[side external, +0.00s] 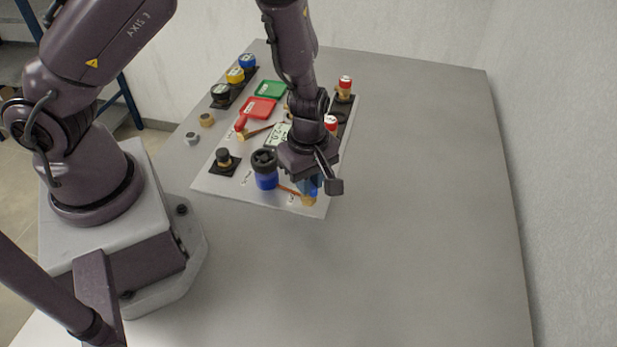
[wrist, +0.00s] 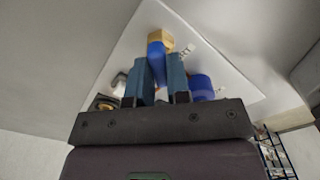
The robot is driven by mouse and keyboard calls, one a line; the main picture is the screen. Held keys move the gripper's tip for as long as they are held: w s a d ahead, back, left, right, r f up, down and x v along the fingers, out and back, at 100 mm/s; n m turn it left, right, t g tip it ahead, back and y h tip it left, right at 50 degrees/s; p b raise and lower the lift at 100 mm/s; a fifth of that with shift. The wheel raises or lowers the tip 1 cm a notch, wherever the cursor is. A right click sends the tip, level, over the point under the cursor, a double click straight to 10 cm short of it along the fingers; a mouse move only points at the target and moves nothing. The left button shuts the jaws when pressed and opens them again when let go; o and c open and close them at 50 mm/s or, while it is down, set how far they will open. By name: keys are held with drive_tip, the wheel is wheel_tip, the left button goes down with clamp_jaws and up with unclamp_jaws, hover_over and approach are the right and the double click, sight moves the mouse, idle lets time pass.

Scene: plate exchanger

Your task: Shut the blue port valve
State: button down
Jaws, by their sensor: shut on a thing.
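The blue port valve has a brass body (side external: 308,201) at the front right corner of the white panel. Its blue handle (wrist: 156,53) shows in the wrist view between my fingers, and its brass body (wrist: 160,37) lies just beyond. My gripper (wrist: 163,72) is shut on the blue handle. In the side view, my gripper (side external: 312,184) points down over the valve and hides most of the handle. I cannot tell the handle's angle to the pipe. A copper-coloured pipe (side external: 289,190) runs to the valve from the left.
A blue cylinder with a black knob (side external: 265,170) stands close left of the valve. A red-handled brass valve (side external: 241,128), red tray (side external: 258,108), green tray (side external: 271,90) and several coloured caps (side external: 235,76) are farther back. The grey table (side external: 430,200) is clear at right.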

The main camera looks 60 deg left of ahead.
drive_tip(key=n, duration=0.4)
drive_tip(key=shift+n, duration=2.1)
drive_tip(key=c, duration=1.1)
unclamp_jaws()
drive_tip(key=shift+r, duration=0.15)
wheel_tip(320, 180, up, 13)
drive_tip(key=shift+f, duration=0.1)
